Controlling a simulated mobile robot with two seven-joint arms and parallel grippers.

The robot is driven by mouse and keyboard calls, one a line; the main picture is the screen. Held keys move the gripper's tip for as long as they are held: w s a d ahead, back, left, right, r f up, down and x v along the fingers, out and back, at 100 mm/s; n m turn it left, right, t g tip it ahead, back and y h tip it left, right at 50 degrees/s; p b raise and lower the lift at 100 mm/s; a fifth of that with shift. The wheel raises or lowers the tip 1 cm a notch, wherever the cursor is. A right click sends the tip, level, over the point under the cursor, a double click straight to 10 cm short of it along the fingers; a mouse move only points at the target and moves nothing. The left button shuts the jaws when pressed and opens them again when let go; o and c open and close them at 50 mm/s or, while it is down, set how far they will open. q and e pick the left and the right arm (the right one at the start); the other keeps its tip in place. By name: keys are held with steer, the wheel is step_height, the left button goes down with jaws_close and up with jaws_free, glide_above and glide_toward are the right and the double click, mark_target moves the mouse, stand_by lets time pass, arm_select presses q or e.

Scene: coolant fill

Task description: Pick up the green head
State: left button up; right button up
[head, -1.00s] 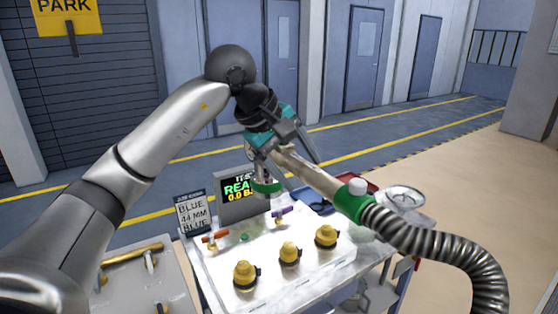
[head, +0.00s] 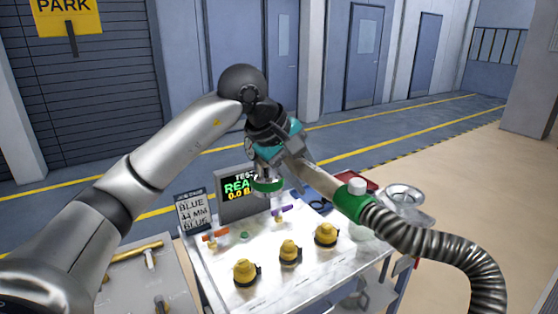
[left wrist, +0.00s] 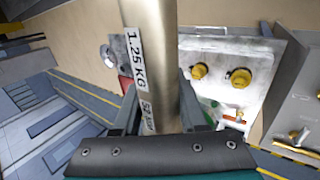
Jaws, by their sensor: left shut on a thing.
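The green head shows in the head view as a tan tube (head: 322,181) with a green collar (head: 352,203) at the hose end and a green-ringed nozzle (head: 267,187) at the far end. A ribbed grey hose (head: 430,226) runs from it to the right. My left gripper (head: 284,152) is shut across the tube near its nozzle end. In the left wrist view the tube (left wrist: 150,60), labelled 1.25 KG, passes between the jaws (left wrist: 160,118). The fingertips are partly hidden in the head view. My right gripper is not in view.
A white-topped cart (head: 312,277) stands below with several fittings, including yellow caps (head: 290,252). A job sign (head: 194,212) and a test display (head: 238,192) stand at its back. A red tray (head: 357,180) and a round dish (head: 404,196) lie right. A grey bench (head: 140,285) stands left.

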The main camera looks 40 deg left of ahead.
arm_select(q)
jaws_close()
stand_by(0.7)
